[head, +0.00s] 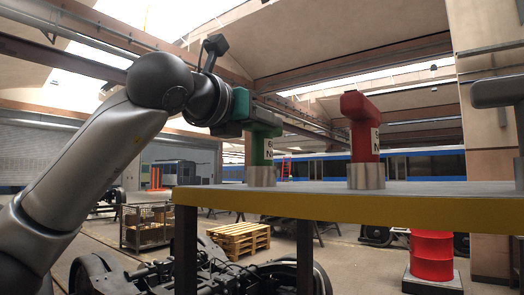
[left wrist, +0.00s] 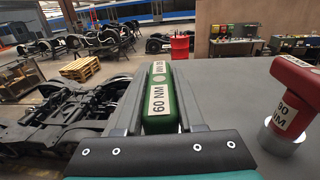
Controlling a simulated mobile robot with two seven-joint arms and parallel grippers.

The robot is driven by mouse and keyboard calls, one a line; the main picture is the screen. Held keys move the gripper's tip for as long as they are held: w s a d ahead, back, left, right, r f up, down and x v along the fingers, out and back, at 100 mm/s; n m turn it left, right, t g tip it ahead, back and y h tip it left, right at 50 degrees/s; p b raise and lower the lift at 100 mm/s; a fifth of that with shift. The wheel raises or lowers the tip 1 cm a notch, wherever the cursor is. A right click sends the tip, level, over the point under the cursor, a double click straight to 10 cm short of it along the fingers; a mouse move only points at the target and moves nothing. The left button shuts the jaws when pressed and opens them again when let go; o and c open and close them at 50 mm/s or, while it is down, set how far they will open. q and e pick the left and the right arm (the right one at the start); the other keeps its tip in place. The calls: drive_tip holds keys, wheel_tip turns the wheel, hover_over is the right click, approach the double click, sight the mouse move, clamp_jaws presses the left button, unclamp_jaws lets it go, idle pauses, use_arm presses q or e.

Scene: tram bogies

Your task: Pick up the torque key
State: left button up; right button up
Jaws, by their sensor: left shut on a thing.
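A green torque key (head: 261,152) with a white label stands upright on the table in a grey metal socket end. In the left wrist view its handle (left wrist: 160,74) reads "60 NM". My left gripper (head: 262,120) is shut on this handle, one finger on each side. A red torque key (head: 362,135) stands upright to the right and apart from it; it also shows in the left wrist view (left wrist: 288,112). A grey piece (head: 497,92), possibly another key, is cut off by the right edge of the head view. My right gripper is not in view.
The table (head: 400,206) has a yellow front edge and a grey top. Its top is clear between the keys. Bogies, a wooden pallet stack (head: 238,238), a wire crate (head: 147,227) and a red drum (head: 431,254) stand on the floor beyond.

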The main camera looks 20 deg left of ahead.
use_arm(q)
clamp_jaws()
drive_tip(key=shift+r, duration=0.15)
idle(0.7)
